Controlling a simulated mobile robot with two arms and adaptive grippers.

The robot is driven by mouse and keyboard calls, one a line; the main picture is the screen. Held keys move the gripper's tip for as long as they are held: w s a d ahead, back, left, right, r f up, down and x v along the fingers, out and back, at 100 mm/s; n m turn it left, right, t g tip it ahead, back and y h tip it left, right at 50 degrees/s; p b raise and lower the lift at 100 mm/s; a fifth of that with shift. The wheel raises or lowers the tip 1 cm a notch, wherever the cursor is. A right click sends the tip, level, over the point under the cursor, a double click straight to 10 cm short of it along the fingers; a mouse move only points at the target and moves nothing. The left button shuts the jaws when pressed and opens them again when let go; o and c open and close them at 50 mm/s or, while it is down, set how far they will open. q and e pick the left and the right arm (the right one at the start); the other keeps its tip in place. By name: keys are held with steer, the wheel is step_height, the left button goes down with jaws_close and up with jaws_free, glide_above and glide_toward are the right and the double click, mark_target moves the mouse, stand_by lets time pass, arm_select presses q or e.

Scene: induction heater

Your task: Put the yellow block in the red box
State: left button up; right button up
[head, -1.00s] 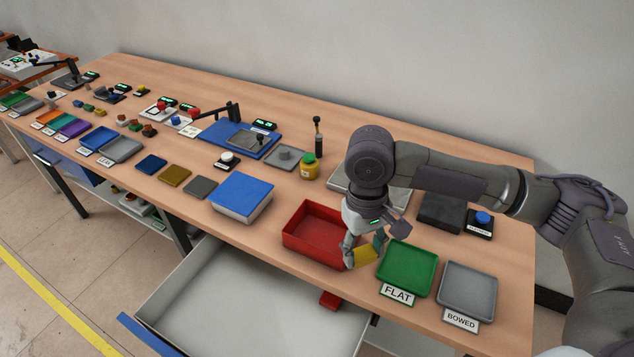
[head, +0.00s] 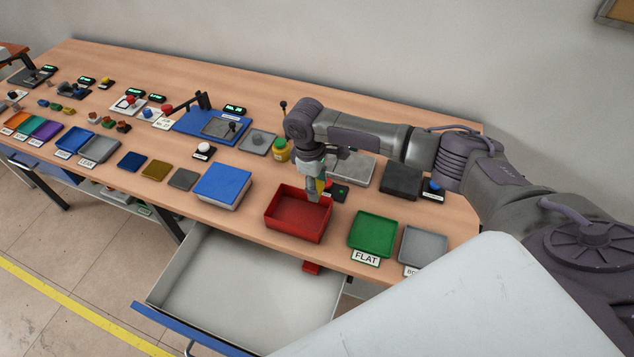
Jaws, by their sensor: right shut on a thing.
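The red box (head: 288,231) is an open, empty-looking tray near the front of the wooden table. My right gripper (head: 315,191) points down at the box's back right part, apparently above its rim. It is shut on the yellow block (head: 321,185), of which only a small patch shows between the fingers. The rest of the block is hidden by the gripper. I cannot tell the exact height of the block over the box. My left gripper is not in view.
A blue-lidded box (head: 222,184) stands left of the red box, and a green FLAT tray (head: 372,233) and a grey tray (head: 423,245) stand right. A drawer (head: 240,285) hangs open below the front edge.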

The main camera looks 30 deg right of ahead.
step_height(320, 180, down, 5)
steer(key=b, duration=0.4)
steer(key=shift+f, duration=0.25)
steer(key=o, duration=1.2)
steer(key=shift+r, duration=0.15)
steer(key=r, duration=0.7)
steer(key=w+a+r, duration=0.1)
steer(key=r, duration=0.3)
steer(key=shift+r, duration=0.3)
